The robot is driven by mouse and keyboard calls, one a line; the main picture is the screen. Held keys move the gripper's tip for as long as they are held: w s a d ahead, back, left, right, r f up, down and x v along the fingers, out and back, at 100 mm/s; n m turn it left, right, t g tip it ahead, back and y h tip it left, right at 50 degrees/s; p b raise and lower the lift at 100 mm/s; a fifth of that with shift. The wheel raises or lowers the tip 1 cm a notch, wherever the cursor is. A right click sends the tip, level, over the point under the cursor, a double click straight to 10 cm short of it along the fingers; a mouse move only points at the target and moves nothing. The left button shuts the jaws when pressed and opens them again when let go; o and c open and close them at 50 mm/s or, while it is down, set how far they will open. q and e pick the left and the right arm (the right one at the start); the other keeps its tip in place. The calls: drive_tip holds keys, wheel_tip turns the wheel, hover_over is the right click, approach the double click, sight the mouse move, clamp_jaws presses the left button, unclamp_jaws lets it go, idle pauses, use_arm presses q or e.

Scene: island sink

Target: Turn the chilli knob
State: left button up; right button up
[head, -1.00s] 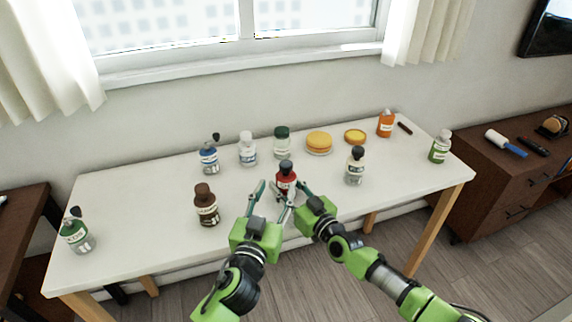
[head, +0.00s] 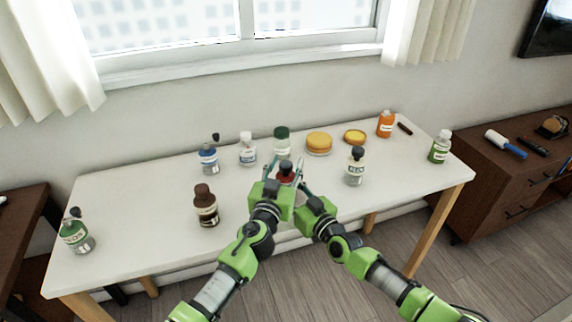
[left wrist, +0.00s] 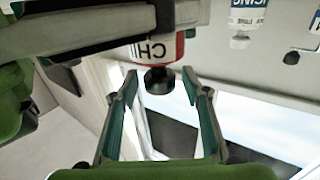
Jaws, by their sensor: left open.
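The chilli bottle (head: 285,178) is red with a black knob (head: 285,166) on top, and stands near the front middle of the white table. In the left wrist view the chilli bottle (left wrist: 165,50) appears upside down, with "CHI" legible on its label and the black knob (left wrist: 159,80) below. My left gripper (left wrist: 160,74) is open, its two fingertips on either side of the knob with gaps visible. My right gripper (head: 294,188) reaches in from the right, and its fingers lie along both sides of the bottle's body. My left gripper hides the lower bottle in the head view.
A brown bottle (head: 206,206) stands to the left and a white bottle (head: 355,168) to the right. Several more bottles and two yellow round items stand along the back, including a green-capped jar (head: 282,141) just behind.

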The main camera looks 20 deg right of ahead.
use_arm(q)
drive_tip(key=c, duration=1.2)
drive_tip(key=shift+o, duration=0.2)
drive_tip(key=shift+h, duration=0.3)
drive_tip(key=m+g+h, duration=0.3)
drive_tip(key=shift+w+m+g+h, duration=0.1)
drive_tip(key=shift+m+g+h, duration=0.2)
drive_tip(key=shift+h, duration=0.1)
drive_tip(key=shift+m+g+h, duration=0.9)
drive_tip(key=shift+m+g, duration=0.1)
drive_tip(key=shift+g, duration=0.3)
drive_tip(key=o, duration=1.2)
drive_tip(key=shift+c, duration=0.2)
